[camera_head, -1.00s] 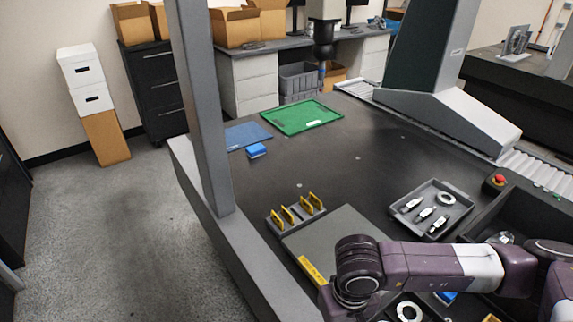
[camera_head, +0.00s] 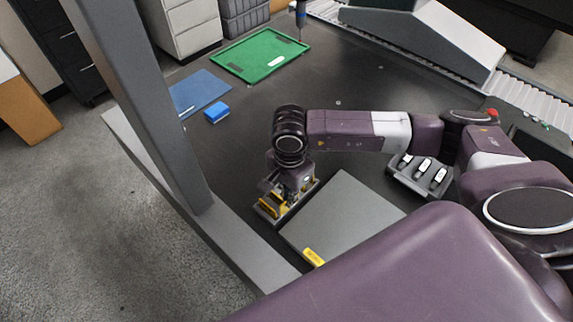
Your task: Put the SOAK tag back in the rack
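The dark rack (camera_head: 262,214) with upright yellow tags stands on the table beside the grey plate (camera_head: 345,212). My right gripper (camera_head: 277,200) is pointed down over the rack, among the yellow tags (camera_head: 270,206). The gripper and wrist hide part of the rack, and I cannot tell whether the fingers are open or shut on a tag. A yellow strip (camera_head: 313,256) with dark lettering lies along the near left edge of the plate. I cannot read it or tell which tag is SOAK. My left gripper is not in view.
A green tray (camera_head: 236,66), a blue mat (camera_head: 197,104) and a blue block (camera_head: 216,114) lie at the back left. A grey post (camera_head: 145,110) stands left of the rack.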

